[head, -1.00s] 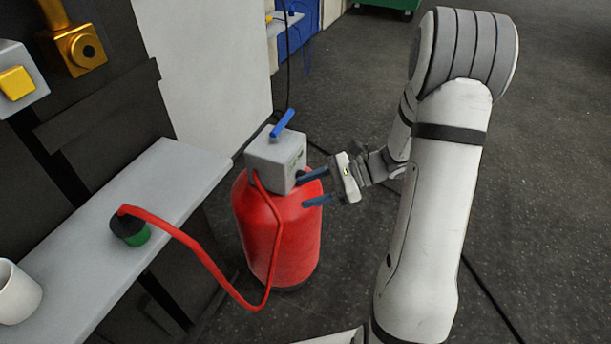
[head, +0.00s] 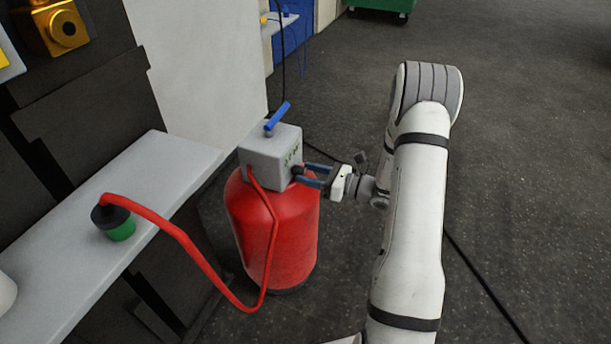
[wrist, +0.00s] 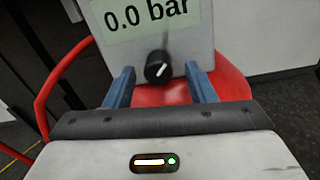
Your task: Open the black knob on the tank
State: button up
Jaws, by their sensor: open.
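The red tank (head: 275,235) stands on the floor with a grey box (head: 262,160) on top. The black knob (wrist: 158,67) is on the box's face, below a display (wrist: 150,14) reading "0.0 bar". The knob has a white pointer line, tilted up to the right. In the head view the knob (head: 297,170) shows as a small dark spot by the fingertips. My gripper (wrist: 158,75) is open, its two blue fingers on either side of the knob with gaps between. In the head view my gripper (head: 300,174) reaches the box from the right.
A blue lever (head: 278,118) sits on top of the box. A red hose (head: 185,240) runs from the box to a black and green fitting (head: 115,222) on the grey shelf (head: 60,270). Open floor (head: 530,180) lies to the right.

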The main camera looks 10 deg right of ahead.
jog(key=shift+w+a, duration=0.25)
jog(key=shift+a, duration=0.15)
jog(key=shift+c, duration=0.3)
jog(key=c, duration=0.9)
